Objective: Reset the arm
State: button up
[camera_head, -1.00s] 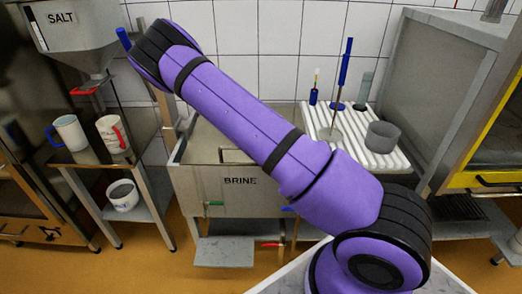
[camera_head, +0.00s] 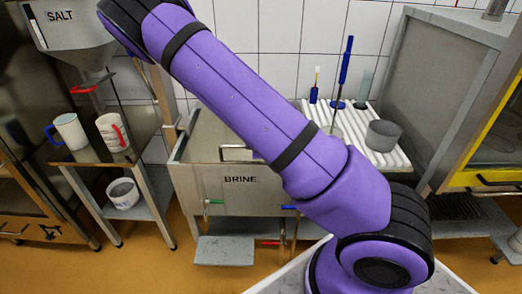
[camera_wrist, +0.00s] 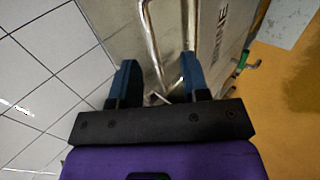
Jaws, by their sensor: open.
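My gripper (camera_wrist: 158,80) shows in the wrist view with its two blue fingers apart and nothing between them. Beyond the fingers are a metal pipe or rail and the side of the brine tank (camera_wrist: 221,75), at a distance I cannot tell. In the head view my purple arm reaches up and to the left across the front of the brine tank (camera_head: 240,195). The gripper itself is not visible in the head view.
A salt hopper (camera_head: 65,30) hangs at upper left above a side table with a blue-handled mug (camera_head: 70,131) and a red-handled mug (camera_head: 112,132). A bucket (camera_head: 122,193) sits below. A white ribbed drainer (camera_head: 375,150) holds a grey mould (camera_head: 383,136) and upright tools.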

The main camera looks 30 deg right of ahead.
jog(key=shift+s+a+r, duration=0.2)
jog(key=shift+s+r, duration=0.1)
jog(key=shift+r, duration=0.15)
jog(key=s+a+r+m+g+y, duration=0.1)
jog(key=s+a+r+m+y, duration=0.2)
jog(key=r, duration=0.5)
jog(key=s+a+r+m, duration=0.2)
jog(key=s+r+m, duration=0.15)
jog(key=r, duration=0.45)
jog(key=s+a+r+m+g+y, duration=0.15)
jog(key=s+r, duration=0.25)
jog(key=r, duration=0.4)
jog(key=s+a+r+m, duration=0.1)
jog(key=s+a+r, duration=0.1)
jog(key=s+r, duration=0.4)
jog(key=s+a+r+m, duration=0.2)
jog(key=s+r, duration=0.4)
jog(key=s, duration=0.7)
jog(key=shift+r, duration=0.3)
jog(key=shift+a+t+y, duration=0.1)
jog(key=shift+t+y, duration=0.15)
